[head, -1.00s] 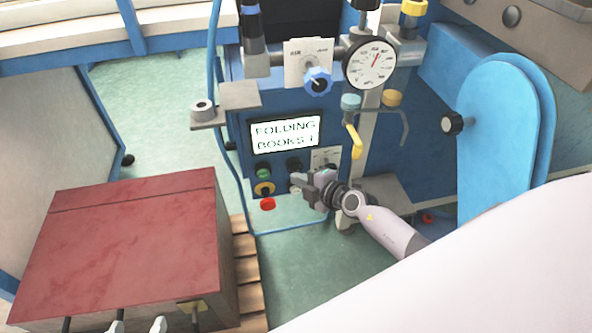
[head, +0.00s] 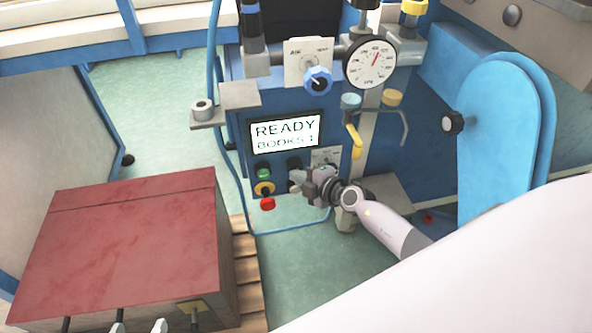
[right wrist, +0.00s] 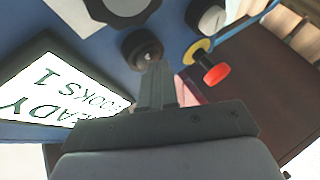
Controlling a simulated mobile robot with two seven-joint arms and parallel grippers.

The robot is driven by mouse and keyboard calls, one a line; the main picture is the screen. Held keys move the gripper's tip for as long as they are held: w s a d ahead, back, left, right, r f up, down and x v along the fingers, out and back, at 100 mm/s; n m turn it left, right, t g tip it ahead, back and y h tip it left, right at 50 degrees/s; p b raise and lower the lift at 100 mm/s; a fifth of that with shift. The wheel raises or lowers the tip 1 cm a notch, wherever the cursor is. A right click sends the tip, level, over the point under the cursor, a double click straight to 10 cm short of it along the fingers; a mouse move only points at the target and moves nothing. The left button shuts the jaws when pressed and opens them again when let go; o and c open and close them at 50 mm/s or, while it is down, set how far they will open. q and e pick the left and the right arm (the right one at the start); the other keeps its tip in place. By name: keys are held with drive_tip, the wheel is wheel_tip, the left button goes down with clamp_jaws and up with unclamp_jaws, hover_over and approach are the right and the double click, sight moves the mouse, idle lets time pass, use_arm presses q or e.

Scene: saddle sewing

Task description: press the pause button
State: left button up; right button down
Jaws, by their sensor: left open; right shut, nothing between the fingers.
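No label reading pause is legible. My right gripper (head: 296,182) is shut and empty, close to the panel, right of the yellow button. In the right wrist view its fingertips (right wrist: 155,65) are just short of the black round button (right wrist: 140,47); contact cannot be told. The red button (right wrist: 217,73) is right of them. My left gripper (head: 138,327) is open at the bottom edge, mostly cut off.
The display (head: 286,133) above the buttons reads "READY BOOKS 1". A dial gauge (head: 370,63), a yellow lever (head: 355,142) and a bracket (head: 225,104) stick out above the panel. A red-topped box (head: 130,235) stands at the lower left.

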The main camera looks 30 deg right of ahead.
drive_tip(key=shift+s+a+p, duration=0.25)
drive_tip(key=shift+s+p, duration=0.45)
drive_tip(key=shift+s, duration=0.25)
drive_tip(key=shift+s+a+p, duration=0.2)
drive_tip(key=shift+s+p, duration=0.15)
drive_tip(key=shift+s, duration=0.45)
drive_tip(key=shift+s+a+p, duration=0.25)
drive_tip(key=shift+s+p, duration=0.15)
drive_tip(key=shift+s, duration=0.45)
drive_tip(key=shift+s+a+p, duration=0.2)
drive_tip(key=shift+s+p, duration=0.15)
drive_tip(key=shift+s, duration=0.45)
